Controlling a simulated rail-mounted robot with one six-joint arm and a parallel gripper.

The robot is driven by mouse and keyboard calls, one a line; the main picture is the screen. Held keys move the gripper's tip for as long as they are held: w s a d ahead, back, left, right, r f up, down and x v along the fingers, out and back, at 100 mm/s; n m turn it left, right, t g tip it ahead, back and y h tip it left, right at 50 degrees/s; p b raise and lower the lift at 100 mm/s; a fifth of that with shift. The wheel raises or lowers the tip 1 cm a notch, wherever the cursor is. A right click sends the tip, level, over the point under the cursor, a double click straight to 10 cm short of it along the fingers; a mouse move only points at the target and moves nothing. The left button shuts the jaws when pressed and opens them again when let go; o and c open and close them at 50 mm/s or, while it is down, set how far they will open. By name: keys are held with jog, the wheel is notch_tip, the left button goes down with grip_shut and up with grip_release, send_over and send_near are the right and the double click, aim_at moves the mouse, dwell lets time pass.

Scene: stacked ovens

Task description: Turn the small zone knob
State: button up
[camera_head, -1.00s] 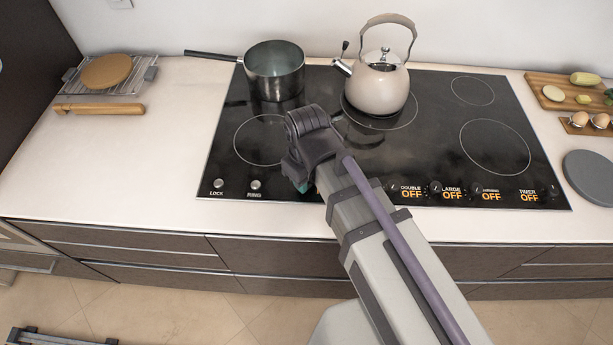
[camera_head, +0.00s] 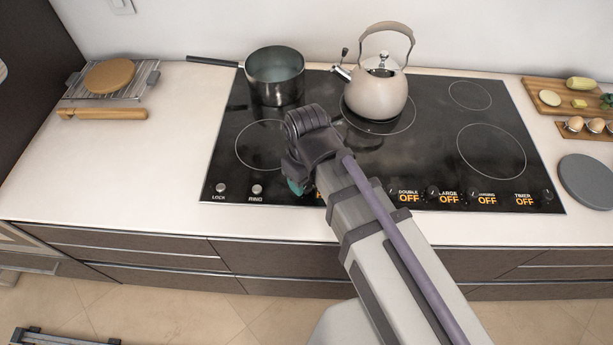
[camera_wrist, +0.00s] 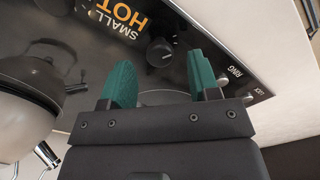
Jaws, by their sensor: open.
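The small zone knob (camera_wrist: 160,52) is black and round, on the black cooktop panel beside the orange "SMALL HOT" label (camera_wrist: 118,18) in the wrist view. My gripper (camera_wrist: 162,62) is open, its two teal fingers spread. In that view the knob appears in the gap between the fingertips; I cannot tell how far the tips are from it, and nothing is gripped. In the head view my gripper (camera_head: 297,187) is low over the cooktop's front left, with one teal finger visible. My arm hides the small zone knob there.
Other knobs and "OFF" labels (camera_head: 408,198) run along the front right of the cooktop (camera_head: 430,145). "RING" (camera_head: 256,191) and "LOCK" (camera_head: 221,189) buttons are at left. A dark pot (camera_head: 275,78) and a kettle (camera_head: 377,92) stand behind. The left counter front (camera_head: 110,165) is clear.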

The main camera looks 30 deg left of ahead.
aim_at(307, 185)
notch_tip(307, 185, up, 9)
jog(key=p, duration=0.7)
jog(key=shift+f, duration=0.15)
